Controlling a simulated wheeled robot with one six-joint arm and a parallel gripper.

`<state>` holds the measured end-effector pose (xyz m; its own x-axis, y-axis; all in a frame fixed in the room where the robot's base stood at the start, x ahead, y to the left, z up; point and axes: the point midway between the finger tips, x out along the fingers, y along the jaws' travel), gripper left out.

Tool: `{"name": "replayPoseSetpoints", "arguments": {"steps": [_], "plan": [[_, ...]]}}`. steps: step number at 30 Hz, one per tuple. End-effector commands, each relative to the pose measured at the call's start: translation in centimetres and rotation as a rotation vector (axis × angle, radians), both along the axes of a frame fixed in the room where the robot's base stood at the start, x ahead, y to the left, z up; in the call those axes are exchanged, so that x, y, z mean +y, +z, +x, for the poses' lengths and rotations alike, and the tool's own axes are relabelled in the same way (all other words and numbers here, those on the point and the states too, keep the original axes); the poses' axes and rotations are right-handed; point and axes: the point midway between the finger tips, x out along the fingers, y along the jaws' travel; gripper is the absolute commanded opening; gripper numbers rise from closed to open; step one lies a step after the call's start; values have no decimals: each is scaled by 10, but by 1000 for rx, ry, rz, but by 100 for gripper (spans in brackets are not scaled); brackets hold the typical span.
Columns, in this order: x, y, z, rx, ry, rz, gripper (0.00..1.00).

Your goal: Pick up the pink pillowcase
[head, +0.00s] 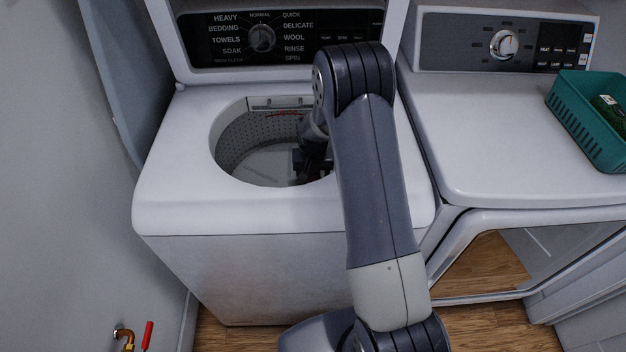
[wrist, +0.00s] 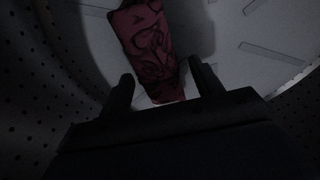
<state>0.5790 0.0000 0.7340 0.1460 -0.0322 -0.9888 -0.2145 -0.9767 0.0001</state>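A folded or bunched dark pink-red cloth (wrist: 150,38), which looks like the pink pillowcase in dim light, lies on the floor of the washer drum (wrist: 225,45). My gripper (wrist: 160,75) is open, with its two fingers apart and the near end of the cloth between or just beyond them. I cannot tell whether the fingers touch it. In the head view my gripper (head: 306,168) reaches down into the round opening of the washer (head: 185,200). The cloth is hidden there by the arm and rim.
The perforated drum wall (head: 240,140) surrounds my gripper closely. The dryer (head: 480,130) stands to the right, with a teal basket (head: 590,130) on top and its front opening below. A wall and a grey-blue panel (head: 125,70) are at the left.

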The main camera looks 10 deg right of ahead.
Motion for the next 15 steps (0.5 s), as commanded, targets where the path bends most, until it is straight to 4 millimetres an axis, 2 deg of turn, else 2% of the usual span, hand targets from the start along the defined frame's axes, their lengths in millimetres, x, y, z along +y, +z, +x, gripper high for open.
{"name": "replayPoseSetpoints", "arguments": {"steps": [2, 15], "plan": [[0, 0, 0, 0, 0, 0, 55], [0, 0, 0, 0, 0, 0, 19]]}}
